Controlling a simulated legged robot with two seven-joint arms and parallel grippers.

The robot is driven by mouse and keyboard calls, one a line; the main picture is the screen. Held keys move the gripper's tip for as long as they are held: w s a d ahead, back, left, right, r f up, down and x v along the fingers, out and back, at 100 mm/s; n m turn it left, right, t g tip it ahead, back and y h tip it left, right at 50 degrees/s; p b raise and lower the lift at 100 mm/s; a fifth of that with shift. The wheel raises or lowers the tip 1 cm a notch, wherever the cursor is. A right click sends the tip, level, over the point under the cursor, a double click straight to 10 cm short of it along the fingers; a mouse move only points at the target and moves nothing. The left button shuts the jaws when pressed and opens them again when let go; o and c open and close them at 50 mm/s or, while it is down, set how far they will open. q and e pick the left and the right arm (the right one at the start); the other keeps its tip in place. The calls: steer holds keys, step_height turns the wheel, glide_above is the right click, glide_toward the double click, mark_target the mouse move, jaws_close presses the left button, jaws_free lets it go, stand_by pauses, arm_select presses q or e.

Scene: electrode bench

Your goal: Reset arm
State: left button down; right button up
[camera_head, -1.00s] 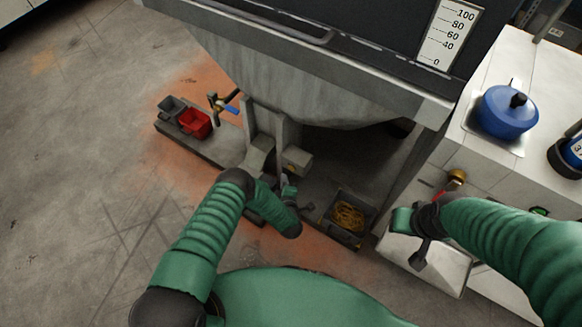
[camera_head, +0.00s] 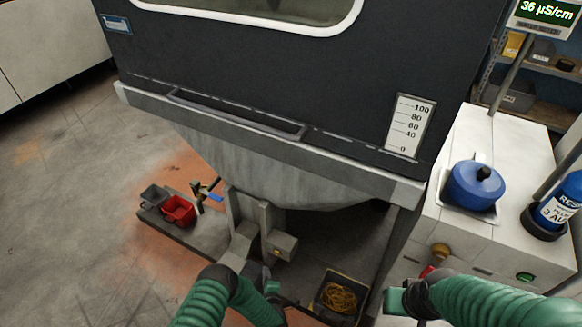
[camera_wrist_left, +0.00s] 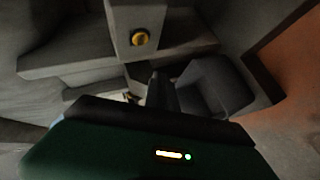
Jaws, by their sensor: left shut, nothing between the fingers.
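My left arm comes up from the bottom of the head view, bends, and reaches low under the dark tank. Its gripper (camera_head: 268,282) is small and partly hidden there, close to the grey bracket (camera_head: 240,240). In the left wrist view the dark fingers (camera_wrist_left: 157,88) are together with nothing between them, in front of grey blocks. My right arm comes in from the right in the head view. Its dark wrist (camera_head: 418,298) is beside the white cabinet, and its fingertips do not show clearly.
The large dark tank (camera_head: 300,90) with a sloping grey underside stands over the work area. A box with yellow cable (camera_head: 340,298) is right. A blue pot (camera_head: 475,185) stands on the white cabinet (camera_head: 510,220).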

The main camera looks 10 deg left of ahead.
arm_select(q)
steer(key=w+d+r+m+h, duration=0.3)
steer(key=w+r+m, duration=0.1)
steer(key=w+r, duration=0.25)
step_height(320, 180, up, 13)
steer(key=m+g+h, duration=0.3)
steer(key=m, duration=0.4)
glide_above(277, 252)
steer(key=s+d, duration=0.2)
steer(key=s, duration=0.2)
steer(key=s+a+r+m+g+y+p, duration=0.1)
steer(key=s+a+r+m+g, duration=0.25)
steer(key=s+r, duration=0.75)
steer(key=s+a+r+m+g+y+p, duration=0.1)
steer(key=s+a+r+m+g, duration=0.25)
steer(key=s+r, duration=0.8)
step_height(277, 252, up, 20)
steer(key=s+p, duration=0.3)
steer(key=p, duration=2)
steer(key=shift+a+p, duration=0.4)
steer(key=shift+w+f, duration=0.1)
steer(key=shift+f, duration=0.05)
